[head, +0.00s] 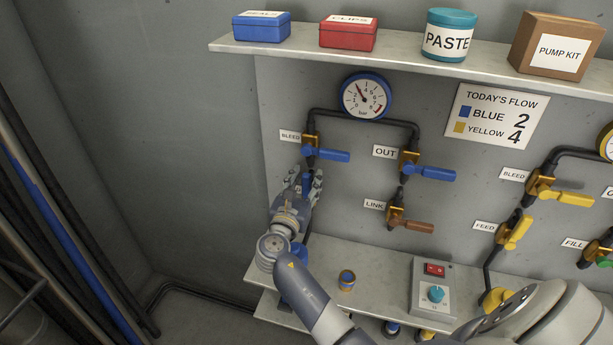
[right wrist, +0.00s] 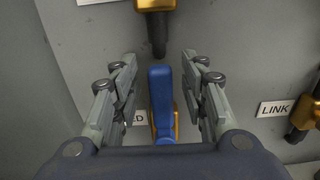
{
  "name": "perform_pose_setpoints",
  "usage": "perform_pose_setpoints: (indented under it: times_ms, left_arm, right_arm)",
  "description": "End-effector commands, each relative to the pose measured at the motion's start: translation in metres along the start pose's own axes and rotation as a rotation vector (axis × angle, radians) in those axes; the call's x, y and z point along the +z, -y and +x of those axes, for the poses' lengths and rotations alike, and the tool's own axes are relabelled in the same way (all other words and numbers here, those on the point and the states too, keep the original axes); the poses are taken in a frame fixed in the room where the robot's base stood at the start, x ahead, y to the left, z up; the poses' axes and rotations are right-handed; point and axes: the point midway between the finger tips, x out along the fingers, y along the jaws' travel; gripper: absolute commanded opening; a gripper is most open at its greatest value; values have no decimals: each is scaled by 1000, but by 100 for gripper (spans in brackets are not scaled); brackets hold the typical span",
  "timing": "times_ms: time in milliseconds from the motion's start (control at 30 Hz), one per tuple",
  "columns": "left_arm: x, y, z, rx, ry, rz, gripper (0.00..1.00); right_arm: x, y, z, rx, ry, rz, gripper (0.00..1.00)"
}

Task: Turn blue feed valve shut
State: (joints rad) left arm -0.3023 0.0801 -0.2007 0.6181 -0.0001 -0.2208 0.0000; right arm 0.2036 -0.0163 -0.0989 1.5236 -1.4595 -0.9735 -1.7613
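The blue feed valve's lever (right wrist: 160,95) stands between the fingers of my right gripper (right wrist: 159,66) in the right wrist view. The lever points up, in line with the dark pipe above it. The fingers are open, with a gap visible on each side of the lever. In the head view my right gripper (head: 304,177) is below the blue bleed valve (head: 326,154) and hides most of the feed valve. My left gripper is not in view.
The blue out valve (head: 428,170) and brown link valve (head: 410,224) are to the right. A gauge (head: 365,97) hangs above, under a shelf (head: 400,62) with boxes and a paste tub. A control box (head: 433,290) stands on the lower shelf. Yellow valves are farther right.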

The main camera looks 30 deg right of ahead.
Motion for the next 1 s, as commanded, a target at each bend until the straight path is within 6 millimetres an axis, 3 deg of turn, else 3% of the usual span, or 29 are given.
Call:
perform_pose_setpoints:
  times_ms: [367,400,567,600,1000]
  left_arm:
    - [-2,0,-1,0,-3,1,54]
    - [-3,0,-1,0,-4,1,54]
    - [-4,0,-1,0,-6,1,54]
    - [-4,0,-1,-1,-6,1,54]
    - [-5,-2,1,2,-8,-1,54]
  right_arm:
    - [0,0,9,1,0,1,40]
    - [0,0,9,1,0,1,38]
    - [0,0,9,0,0,1,1]
    - [0,0,9,0,0,1,0]
    - [-2,12,21,-3,-1,47,0]
